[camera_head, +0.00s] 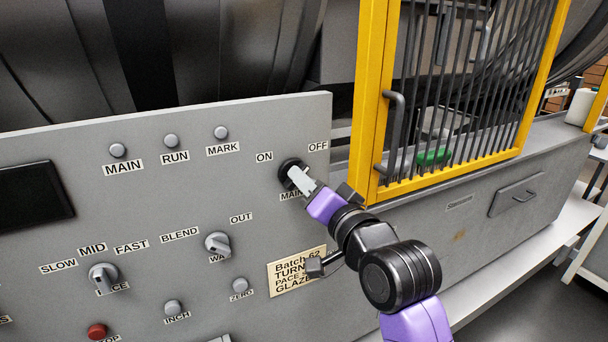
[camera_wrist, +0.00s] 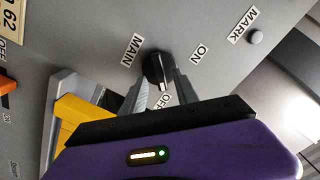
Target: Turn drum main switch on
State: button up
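The main switch is a black rotary knob (camera_head: 291,170) on the grey control panel, below the ON and OFF labels. The MAIN lamp (camera_head: 118,150) is grey and looks unlit.
A yellow guard frame (camera_head: 368,100) with bars and a grey handle stands just right of the switch. Other panel knobs, the WAX-side knob (camera_head: 218,244) and the PACE knob (camera_head: 103,277), lie left and below. A red stop button (camera_head: 97,331) is lower left.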

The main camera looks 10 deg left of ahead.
jog(key=shift+x, duration=0.95)
jog(key=shift+c, duration=0.3)
grip_shut()
